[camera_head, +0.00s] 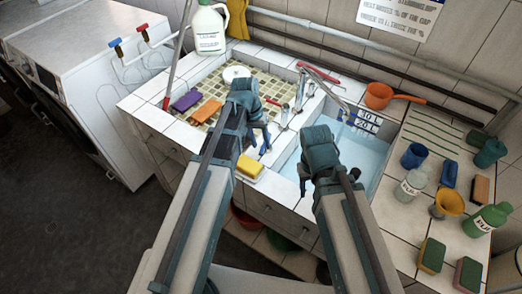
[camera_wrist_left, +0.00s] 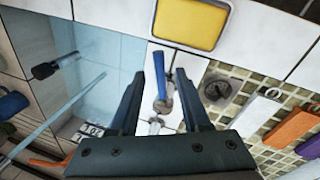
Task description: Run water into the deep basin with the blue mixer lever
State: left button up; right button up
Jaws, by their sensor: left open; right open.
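The blue mixer lever (camera_head: 266,141) shows just beside my left gripper (camera_head: 258,132). In the left wrist view the blue lever (camera_wrist_left: 159,75) stands between the two spread fingers of the left gripper (camera_wrist_left: 159,85), with gaps on both sides; I see no contact. The metal mixer (camera_head: 285,116) is on the tiled divider between the basins. The deep basin (camera_head: 290,167) is on the right, with pale blue water and litre marks on its wall; it also shows in the left wrist view (camera_wrist_left: 95,50). My right gripper (camera_head: 327,182) is open and empty above this basin, hiding part of it.
A yellow sponge (camera_head: 250,166) lies on the front rim near the lever. The shallow mosaic basin (camera_head: 220,78) holds a purple and an orange block. An orange ladle (camera_head: 380,95) sits behind the deep basin. Bottles, cups and sponges crowd the right counter (camera_head: 405,225).

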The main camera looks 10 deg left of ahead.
pick_arm(q)
jog(key=shift+d+f, duration=0.1)
jog(key=shift+f, duration=0.5)
grip_shut()
dwell(1.1)
